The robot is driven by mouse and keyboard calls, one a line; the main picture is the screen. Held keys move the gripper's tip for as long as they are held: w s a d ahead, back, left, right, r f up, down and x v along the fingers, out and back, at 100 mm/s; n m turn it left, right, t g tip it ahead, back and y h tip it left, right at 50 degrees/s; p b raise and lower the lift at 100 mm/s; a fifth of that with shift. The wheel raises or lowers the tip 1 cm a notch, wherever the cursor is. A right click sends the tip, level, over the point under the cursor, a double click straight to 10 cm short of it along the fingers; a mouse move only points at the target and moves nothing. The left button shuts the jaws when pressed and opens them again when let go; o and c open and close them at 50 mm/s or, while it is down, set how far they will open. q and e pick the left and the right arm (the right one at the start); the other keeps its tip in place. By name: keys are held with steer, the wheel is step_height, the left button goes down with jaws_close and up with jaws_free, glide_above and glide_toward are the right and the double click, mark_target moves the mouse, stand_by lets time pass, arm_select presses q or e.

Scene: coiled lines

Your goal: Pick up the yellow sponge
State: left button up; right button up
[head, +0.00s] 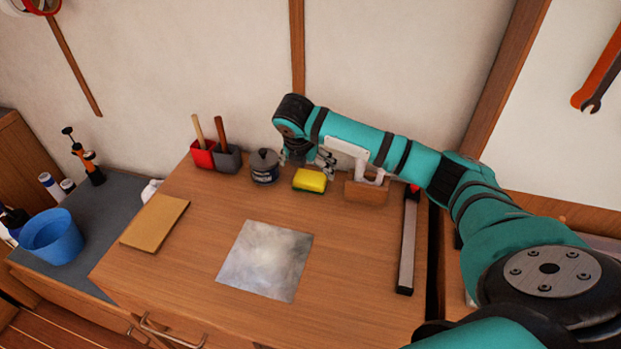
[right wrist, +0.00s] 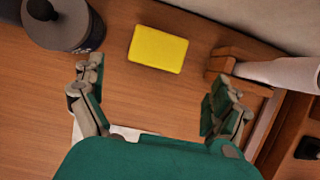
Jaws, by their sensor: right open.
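The yellow sponge (head: 310,180) lies flat on the wooden worktop near the wall, with a dark green layer under the yellow. In the right wrist view the sponge (right wrist: 158,49) lies ahead of the fingertips, between their lines and nearer the left finger. My right gripper (right wrist: 160,85) is open and empty, above the worktop. In the head view the right gripper (head: 309,161) hangs just behind the sponge, partly hidden by its own arm. I cannot tell its exact height over the sponge. My left gripper is in neither view.
A dark lidded pot (head: 264,168) stands close left of the sponge. A wooden block with a white handle (head: 366,191) stands close to its right. Red and grey holders (head: 228,160) are farther left. A metallic sheet (head: 265,261) lies in front; worktop around it is clear.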

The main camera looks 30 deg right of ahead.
mark_target(311, 177)
steer(key=x, duration=0.4)
steer(key=shift+w, duration=0.1)
steer(key=shift+f, duration=0.15)
steer(key=shift+w+d+f+p, duration=0.15)
steer(key=shift+f+p, duration=0.05)
steer(key=shift+p, duration=0.1)
steer(key=p+x, duration=0.1)
steer(key=x, duration=0.3)
steer(key=shift+w+d+f, duration=0.2)
steer(key=shift+w+f, duration=0.05)
steer(key=shift+w, duration=0.05)
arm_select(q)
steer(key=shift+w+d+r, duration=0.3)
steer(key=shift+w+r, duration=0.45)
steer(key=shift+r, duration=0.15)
arm_select(e)
steer(key=c, duration=0.7)
steer(key=shift+c, duration=0.2)
